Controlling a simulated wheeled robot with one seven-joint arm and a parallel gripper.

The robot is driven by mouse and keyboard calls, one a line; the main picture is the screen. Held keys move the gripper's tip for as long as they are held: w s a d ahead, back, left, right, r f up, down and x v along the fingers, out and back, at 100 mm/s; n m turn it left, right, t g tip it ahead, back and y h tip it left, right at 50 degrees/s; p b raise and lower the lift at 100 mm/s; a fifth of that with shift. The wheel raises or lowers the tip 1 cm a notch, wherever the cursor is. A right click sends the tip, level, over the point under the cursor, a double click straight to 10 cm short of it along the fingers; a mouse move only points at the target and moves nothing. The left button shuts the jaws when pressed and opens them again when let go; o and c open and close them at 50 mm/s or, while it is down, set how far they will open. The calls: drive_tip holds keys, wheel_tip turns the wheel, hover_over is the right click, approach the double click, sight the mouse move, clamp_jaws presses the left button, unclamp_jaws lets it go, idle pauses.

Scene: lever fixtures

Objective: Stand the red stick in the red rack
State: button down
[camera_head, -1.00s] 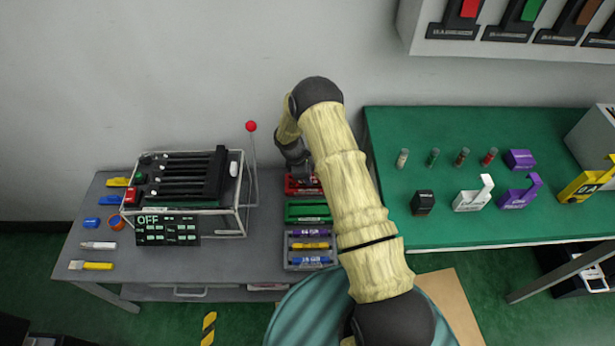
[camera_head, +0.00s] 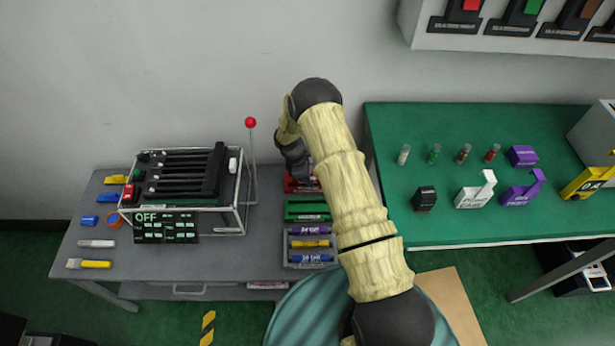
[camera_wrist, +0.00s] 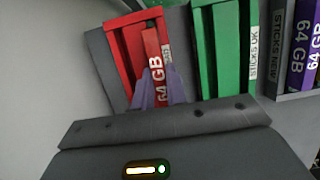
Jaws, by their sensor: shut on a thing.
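The red rack (camera_wrist: 113,52) stands at the upper left of the wrist view, with upright red bars. The red stick (camera_wrist: 153,48), marked 64 GB, is upright in the picture at the rack's right part. My gripper (camera_wrist: 162,88) is shut on the stick's lower end as seen there. The stick overlaps the rack, but I cannot tell how deep it sits in it. In the head view the red rack (camera_head: 291,185) shows at the back of the grey table, partly hidden by my arm. The stick and fingertips cannot be made out there.
A green rack (camera_head: 306,209) stands close beside the red one, labelled STICKS OK in the wrist view. A grey rack (camera_head: 288,247) holds purple, yellow and blue sticks. A framed device (camera_head: 228,224) with a red-knobbed lever (camera_head: 251,123) stands left. A green table (camera_head: 390,130) is right.

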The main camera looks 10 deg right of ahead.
drive_tip(key=shift+f+b, duration=0.5)
drive_tip(key=shift+f, duration=0.25)
drive_tip(key=c, duration=1.3)
unclamp_jaws()
drive_tip(key=shift+r, duration=0.1)
drive_tip(key=shift+c, duration=0.2)
drive_tip(key=v, duration=1.7)
drive_tip(key=shift+r, duration=0.2)
